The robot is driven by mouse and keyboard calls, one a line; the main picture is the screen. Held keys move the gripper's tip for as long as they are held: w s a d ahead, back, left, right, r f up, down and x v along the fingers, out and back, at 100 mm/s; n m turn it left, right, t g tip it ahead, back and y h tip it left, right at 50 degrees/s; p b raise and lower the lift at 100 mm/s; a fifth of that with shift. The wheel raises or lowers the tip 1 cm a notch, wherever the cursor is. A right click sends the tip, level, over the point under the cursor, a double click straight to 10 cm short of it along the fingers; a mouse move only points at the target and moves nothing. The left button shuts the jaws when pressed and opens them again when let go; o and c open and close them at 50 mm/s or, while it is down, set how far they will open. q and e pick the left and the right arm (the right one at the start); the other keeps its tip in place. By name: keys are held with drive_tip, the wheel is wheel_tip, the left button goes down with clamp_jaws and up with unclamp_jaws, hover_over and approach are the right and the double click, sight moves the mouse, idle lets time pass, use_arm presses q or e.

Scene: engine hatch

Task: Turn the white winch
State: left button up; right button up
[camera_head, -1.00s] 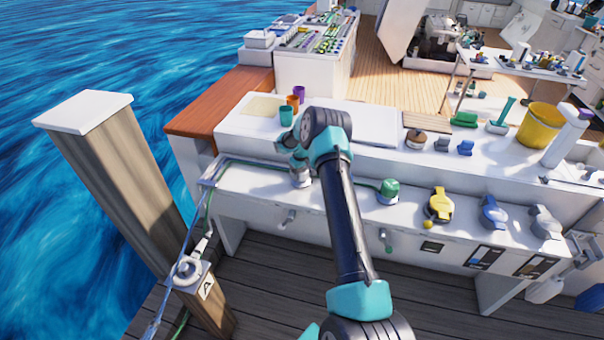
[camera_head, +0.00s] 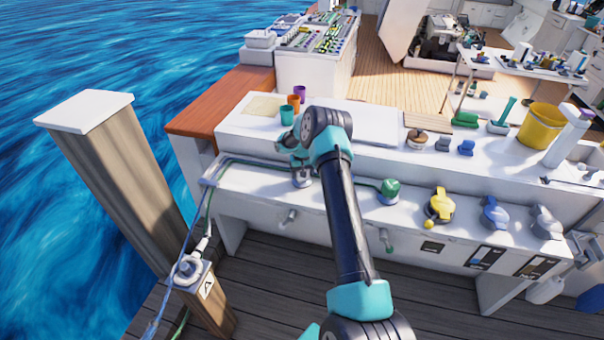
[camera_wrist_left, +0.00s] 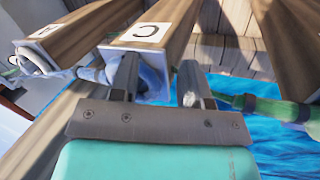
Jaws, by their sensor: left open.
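A pale winch (camera_head: 302,180) stands on the white ledge left of centre in the head view. One of my arms reaches across the middle, and its wrist end (camera_head: 289,143) is just above that winch. The arm hides part of this area, and I cannot make out the fingers there. In the left wrist view my left gripper (camera_wrist_left: 158,82) is open, its two dark fingers apart. Beyond the fingers is a wooden post marked C (camera_wrist_left: 150,32), with a blue-white fitting (camera_wrist_left: 150,80) at its end. I cannot tell whether the fingers touch it.
A green winch (camera_head: 389,188) and yellow (camera_head: 440,205), blue (camera_head: 494,212) and grey fittings (camera_head: 545,222) line the ledge. A tall wooden post (camera_head: 120,170) and a short post marked A (camera_head: 208,300) stand left. Water lies beyond. Cups and a yellow bucket (camera_head: 540,124) stand above.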

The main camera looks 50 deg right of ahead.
drive_tip(key=o, duration=0.9)
wheel_tip(320, 180, up, 18)
drive_tip(key=shift+f, duration=0.25)
drive_tip(key=shift+a+f, duration=0.1)
idle(0.3)
